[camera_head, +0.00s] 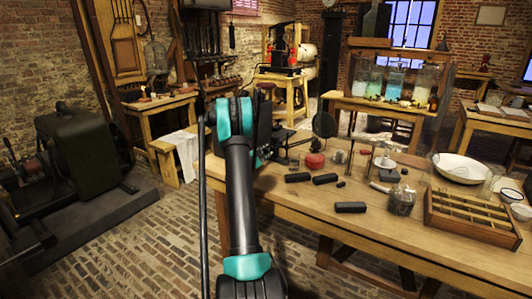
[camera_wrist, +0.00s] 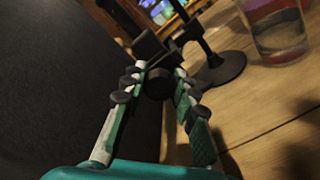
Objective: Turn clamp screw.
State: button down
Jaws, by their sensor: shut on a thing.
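In the wrist view, my gripper (camera_wrist: 159,76) has its two teal-and-white fingers closed on either side of a dark round knob, which appears to be the clamp screw (camera_wrist: 157,86). The knob sits between the fingertips. Behind it, a dark clamp (camera_wrist: 150,48) joins an upright rod on a stand with a round black base (camera_wrist: 222,68). The base rests on the wooden bench (camera_wrist: 262,112). In the head view, my arm hides most of the clamp and the fingertips; part of the dark stand (camera_head: 284,158) shows just right of the arm.
A glass of liquid (camera_wrist: 274,30) stands close right of the stand in the wrist view.

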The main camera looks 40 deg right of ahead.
jog(key=shift+m, duration=0.8)
jog(key=c, duration=1.2)
grip_release()
jog(key=shift+o, duration=0.2)
jog(key=v, duration=1.2)
